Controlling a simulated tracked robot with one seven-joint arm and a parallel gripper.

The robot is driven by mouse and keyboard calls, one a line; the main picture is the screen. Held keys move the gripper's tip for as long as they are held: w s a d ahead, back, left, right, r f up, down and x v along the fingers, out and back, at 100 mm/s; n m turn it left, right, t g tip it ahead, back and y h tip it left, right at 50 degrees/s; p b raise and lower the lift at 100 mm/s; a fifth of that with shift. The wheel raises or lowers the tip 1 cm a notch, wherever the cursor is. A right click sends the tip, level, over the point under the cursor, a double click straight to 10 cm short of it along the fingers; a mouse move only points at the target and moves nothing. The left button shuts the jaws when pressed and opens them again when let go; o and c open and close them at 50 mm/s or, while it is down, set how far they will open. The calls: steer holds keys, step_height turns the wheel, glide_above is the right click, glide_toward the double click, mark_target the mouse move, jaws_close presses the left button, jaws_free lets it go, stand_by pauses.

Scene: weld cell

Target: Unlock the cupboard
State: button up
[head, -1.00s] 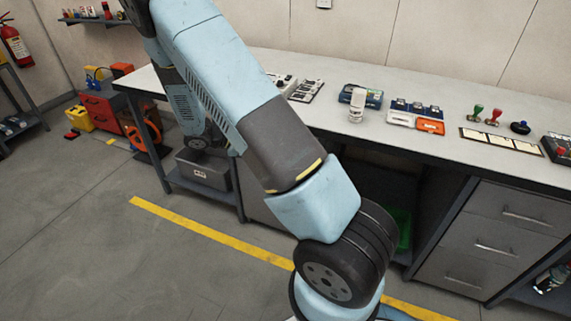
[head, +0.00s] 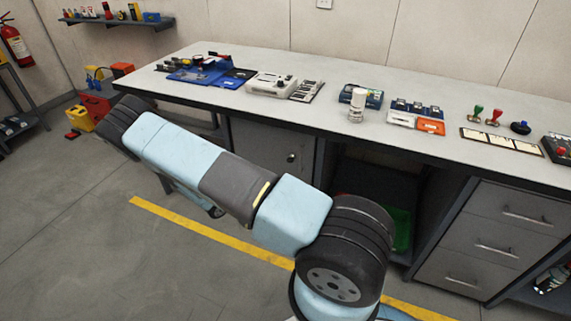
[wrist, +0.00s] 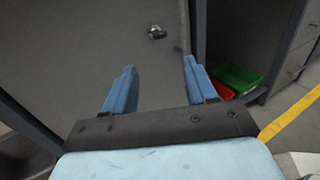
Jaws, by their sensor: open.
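The cupboard is a grey door (head: 268,150) under the bench, left of the open bay, and it is shut. A small metal knob or lock (head: 291,157) sits near its right edge. In the wrist view the door (wrist: 95,55) fills the middle, with the lock (wrist: 156,32) above and between my fingertips. My gripper (wrist: 158,68) is open and empty, its two blue fingers pointing at the door, apart from the lock. In the head view my gripper is hidden behind my arm. I cannot make out a key in any view.
The bench top (head: 325,105) carries a blue tool tray (head: 205,73), a white device (head: 270,83) and several other items. Right of the door is an open bay with a green bin (wrist: 238,78) and a red bin (wrist: 222,92). Drawers (head: 500,235) stand further right. The floor in front is clear.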

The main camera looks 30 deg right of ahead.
mark_target(291, 159)
steer(key=x, duration=1.3)
steer(key=shift+w+d, duration=0.1)
steer(key=shift+d, duration=0.2)
steer(key=shift+c, duration=0.2)
